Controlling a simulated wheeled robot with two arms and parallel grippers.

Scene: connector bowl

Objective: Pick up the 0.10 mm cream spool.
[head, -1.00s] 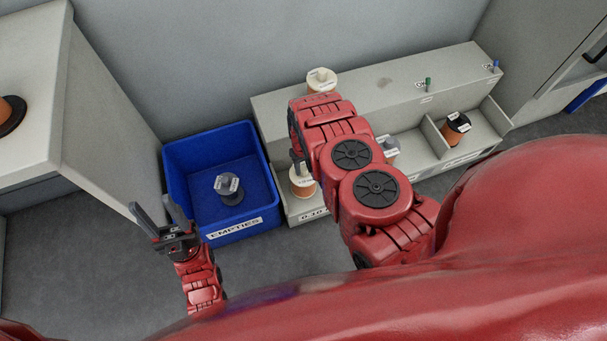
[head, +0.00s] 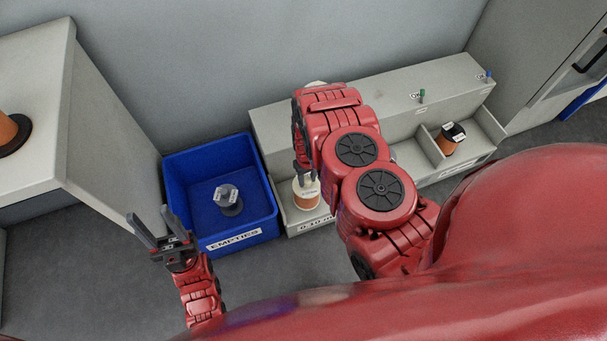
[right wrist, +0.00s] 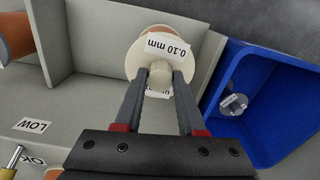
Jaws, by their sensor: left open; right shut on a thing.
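The cream spool (head: 306,196), with copper-coloured wire, is in the left compartment of the grey rack, above a label starting "0.10". In the right wrist view its cream flange (right wrist: 147,36) carries a "0.10 mm" label. My right gripper (right wrist: 160,74) is shut on the spool's central knob, one finger on each side; its fingers also show in the head view (head: 306,179). I cannot tell whether the spool is clear of the compartment floor. My left gripper (head: 151,211) is open and empty, in front of the blue bin's left side. My right arm hides the rack's middle.
The blue bin (head: 267,205), labelled "EMPTIES", stands left of the rack (head: 390,85) and holds a grey spool (head: 229,199). A dark-topped copper spool (head: 451,139) sits in the right compartment. Another copper spool (head: 10,131) lies on the left counter (head: 95,150). Floor is clear in front of the bin.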

